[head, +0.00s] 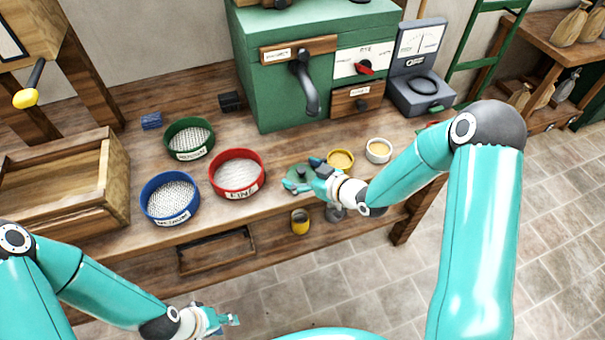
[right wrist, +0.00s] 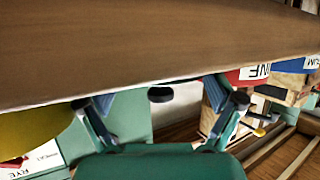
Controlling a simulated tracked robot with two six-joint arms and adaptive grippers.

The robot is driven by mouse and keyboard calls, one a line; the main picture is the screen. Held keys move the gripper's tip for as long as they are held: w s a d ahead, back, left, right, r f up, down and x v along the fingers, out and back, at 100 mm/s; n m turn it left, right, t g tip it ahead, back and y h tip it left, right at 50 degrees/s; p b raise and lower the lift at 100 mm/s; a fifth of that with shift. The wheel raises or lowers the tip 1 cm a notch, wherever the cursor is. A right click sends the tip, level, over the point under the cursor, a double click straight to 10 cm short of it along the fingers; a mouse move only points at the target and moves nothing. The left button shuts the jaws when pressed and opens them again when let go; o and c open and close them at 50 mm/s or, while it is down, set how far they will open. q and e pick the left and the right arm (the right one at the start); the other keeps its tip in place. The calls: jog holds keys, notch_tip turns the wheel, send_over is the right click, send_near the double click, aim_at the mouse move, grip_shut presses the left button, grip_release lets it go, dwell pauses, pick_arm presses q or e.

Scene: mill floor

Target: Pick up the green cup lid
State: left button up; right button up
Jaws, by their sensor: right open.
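The green cup lid (head: 299,171), a flat green disc with a dark knob, appears to lie on the wooden bench between the red sieve and a yellow-filled cup. My right gripper (head: 305,178) is open right at the lid, its fingers covering part of it; I cannot tell whether they touch. In the right wrist view the open gripper (right wrist: 164,103) has fingers spread on both sides, with nothing clearly held between them. A small dark oval lies between the fingertips; I cannot tell what it is. My left gripper (head: 230,320) hangs low in front of the bench, too small to read.
Red (head: 237,172), blue (head: 171,198) and green (head: 189,139) sieves stand left of the lid. Two small cups (head: 341,160) (head: 378,151) stand to its right. A green machine (head: 270,95) with a dark lever stands behind. A yellow can (head: 299,222) sits below the benchtop.

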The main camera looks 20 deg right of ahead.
jog(key=c, duration=0.9)
jog(key=shift+r, duration=0.15)
